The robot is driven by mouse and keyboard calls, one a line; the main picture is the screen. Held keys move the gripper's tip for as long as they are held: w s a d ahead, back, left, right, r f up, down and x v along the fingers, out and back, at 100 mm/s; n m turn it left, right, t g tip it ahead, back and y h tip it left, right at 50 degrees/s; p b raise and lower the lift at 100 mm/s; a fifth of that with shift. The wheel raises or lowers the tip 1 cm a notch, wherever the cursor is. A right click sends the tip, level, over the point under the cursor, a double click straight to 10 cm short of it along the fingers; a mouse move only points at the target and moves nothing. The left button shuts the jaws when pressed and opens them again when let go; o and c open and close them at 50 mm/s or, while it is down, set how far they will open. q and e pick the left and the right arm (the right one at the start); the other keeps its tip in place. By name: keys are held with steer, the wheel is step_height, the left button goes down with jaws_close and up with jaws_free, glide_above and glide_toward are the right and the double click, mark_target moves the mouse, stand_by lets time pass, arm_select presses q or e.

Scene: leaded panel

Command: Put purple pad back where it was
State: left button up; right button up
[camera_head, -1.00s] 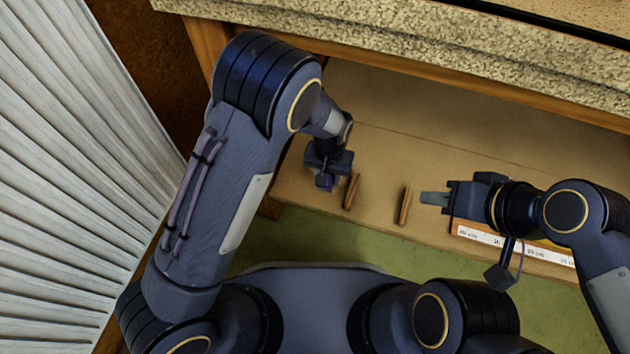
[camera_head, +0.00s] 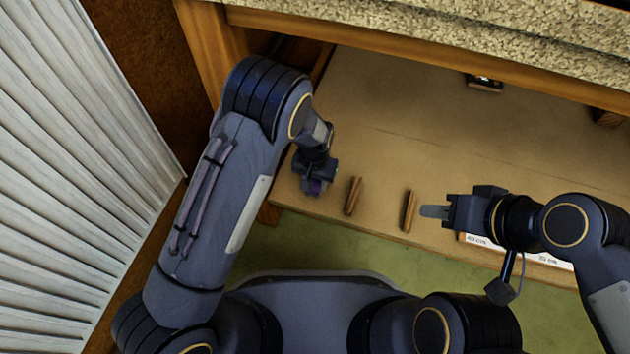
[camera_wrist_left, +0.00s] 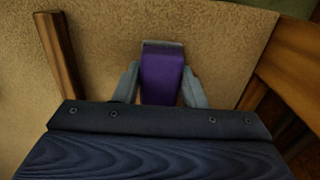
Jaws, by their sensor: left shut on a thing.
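The purple pad (camera_wrist_left: 162,78) is between the two grey fingers of my left gripper (camera_wrist_left: 160,85) in the left wrist view. The fingers are closed on its sides. In the head view the left gripper (camera_head: 314,186) is over the left part of the tan board, and only a bit of purple shows at its tip. Whether the pad touches the board is unclear. My right gripper (camera_head: 436,211) is at the right near the front edge; a flat grey piece shows at its tip, and its jaw opening cannot be made out.
Two wooden pegs (camera_head: 353,196) and (camera_head: 409,211) stand on the tan board (camera_head: 400,130) between the grippers. A white-labelled strip (camera_head: 484,240) lies under the right arm. A small dark object (camera_head: 484,83) is at the back. A stone-topped ledge (camera_head: 420,30) overhangs behind, and a wooden post is at left.

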mark_target(315, 181)
arm_select(q)
steer(key=shift+f, duration=0.15)
steer(key=o, duration=0.9)
step_height(315, 181, up, 12)
steer(key=p, duration=0.5)
